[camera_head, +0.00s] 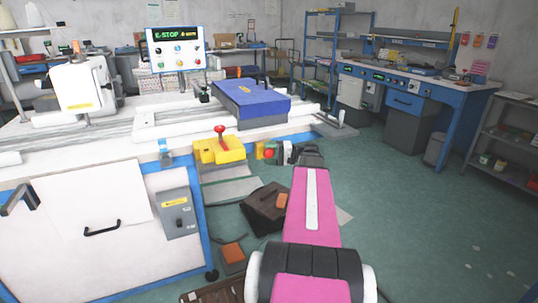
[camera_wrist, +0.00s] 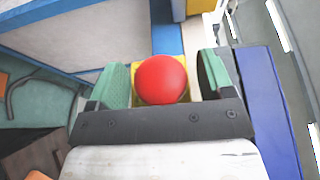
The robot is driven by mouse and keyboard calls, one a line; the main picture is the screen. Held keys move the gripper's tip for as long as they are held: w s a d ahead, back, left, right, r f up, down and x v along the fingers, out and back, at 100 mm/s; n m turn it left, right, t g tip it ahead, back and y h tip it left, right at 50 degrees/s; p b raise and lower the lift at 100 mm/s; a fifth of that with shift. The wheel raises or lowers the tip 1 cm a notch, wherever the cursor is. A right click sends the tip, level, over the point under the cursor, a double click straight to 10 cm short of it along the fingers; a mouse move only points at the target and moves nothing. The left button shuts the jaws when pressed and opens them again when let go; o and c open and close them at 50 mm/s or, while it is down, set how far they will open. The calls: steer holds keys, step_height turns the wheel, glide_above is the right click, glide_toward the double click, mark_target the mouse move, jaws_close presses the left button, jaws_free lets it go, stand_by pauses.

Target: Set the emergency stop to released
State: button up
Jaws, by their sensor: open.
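The emergency stop is a round red button (camera_wrist: 161,79) on a yellow housing (camera_wrist: 182,65) in the wrist view. In the head view the red button (camera_head: 268,153) shows at the machine's front right corner, just left of my gripper (camera_head: 277,152). In the wrist view my gripper (camera_wrist: 163,84) is open, with one green-padded finger on each side of the button. Gaps show between the pads and the button. I cannot tell how far the button is pushed in. The control screen (camera_head: 175,34) reads "E-STOP" in the head view.
A yellow box (camera_head: 222,151) with a red-knobbed lever (camera_head: 220,130) sits left of the button. A blue block (camera_head: 250,99) lies on the machine bed behind. A brown case (camera_head: 265,208) lies on the floor below. The green floor at right is mostly clear.

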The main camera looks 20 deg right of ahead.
steer(key=c, duration=1.3)
steer(key=shift+o, duration=0.2)
steer(key=shift+s, duration=0.65)
steer(key=o, duration=1.3)
steer(key=shift+c, duration=0.2)
steer(key=v, duration=1)
steer(key=shift+s+d, duration=0.15)
steer(key=shift+d, duration=0.2)
